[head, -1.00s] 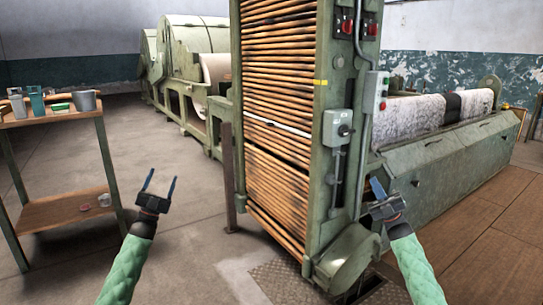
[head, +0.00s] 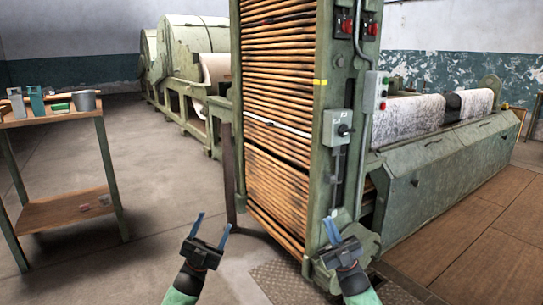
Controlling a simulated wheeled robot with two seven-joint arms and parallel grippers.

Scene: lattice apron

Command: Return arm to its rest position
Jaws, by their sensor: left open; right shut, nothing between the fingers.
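My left gripper (head: 213,221) is in the lower middle of the head view, left of the lattice machine. Its two blue fingers are spread, with only floor showing between them. My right gripper (head: 330,225) is to its right, in front of the foot of the machine's green end frame. Its blue fingers are together and hold nothing visible. Both green forearms come up from the bottom edge. I cannot tell whether the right gripper touches the frame.
The lattice machine (head: 279,105) with stacked wooden slats stands in the middle. A grey switch box (head: 337,127) is on its end frame. Floor between trolley and machine is clear.

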